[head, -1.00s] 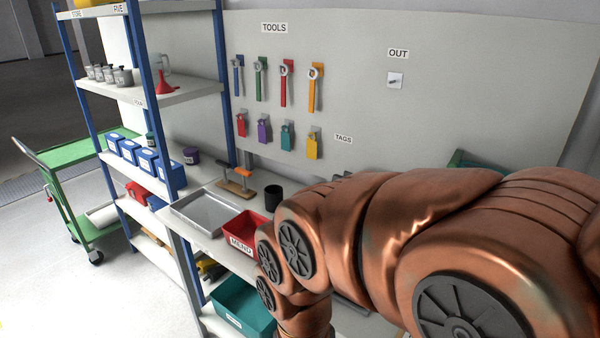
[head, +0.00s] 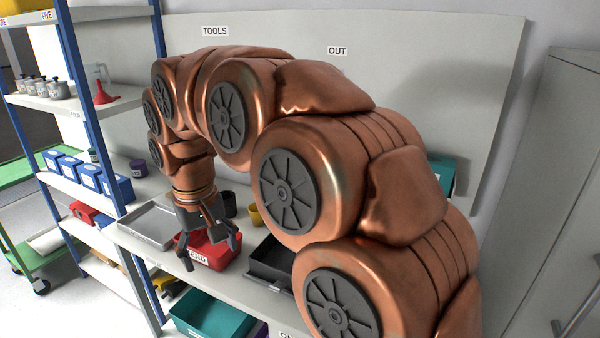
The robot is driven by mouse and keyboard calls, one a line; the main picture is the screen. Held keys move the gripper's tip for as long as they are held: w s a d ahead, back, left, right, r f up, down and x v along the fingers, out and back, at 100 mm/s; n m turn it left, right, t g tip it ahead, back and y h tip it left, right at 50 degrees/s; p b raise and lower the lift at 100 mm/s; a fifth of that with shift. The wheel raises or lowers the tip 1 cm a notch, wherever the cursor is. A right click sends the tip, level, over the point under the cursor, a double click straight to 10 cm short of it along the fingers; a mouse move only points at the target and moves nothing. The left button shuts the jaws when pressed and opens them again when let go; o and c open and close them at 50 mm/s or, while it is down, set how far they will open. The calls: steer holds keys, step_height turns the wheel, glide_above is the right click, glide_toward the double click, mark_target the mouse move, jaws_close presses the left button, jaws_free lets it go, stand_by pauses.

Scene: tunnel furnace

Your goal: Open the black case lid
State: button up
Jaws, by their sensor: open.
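A black case (head: 270,272) sits on the workbench, right of the red bin. My arm hides its right part, and I cannot tell clearly how its lid lies. My gripper (head: 211,252) points down over the red bin (head: 213,254), left of the case and apart from it. Its dark fingers are spread, and I see nothing between them.
A metal tray (head: 150,226) lies left of the red bin. A dark cup (head: 229,204) and a yellow cup (head: 255,216) stand behind. A teal bin (head: 212,312) is below the bench. Blue-post shelving (head: 85,100) stands at the left, a grey cabinet (head: 560,190) at the right.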

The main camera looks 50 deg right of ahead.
steer(key=w+d+r+m+t+h+b, duration=0.1)
steer(key=w+d+r+m, duration=0.1)
steer(key=w+d, duration=0.55)
steer(key=w+d+r+m+b, duration=0.1)
steer(key=w+d+r+m, duration=0.15)
steer(key=w+d, duration=0.5)
steer(key=d+f+m+h+b, duration=0.25)
steer(key=d+m, duration=0.55)
steer(key=d, duration=1.4)
steer(key=shift+s+d+x, duration=0.15)
steer(key=shift+x, duration=1.55)
steer(key=shift+s+d+x, duration=0.15)
steer(key=shift+s+x, duration=0.05)
steer(key=shift+x, duration=1.5)
jaws_close()
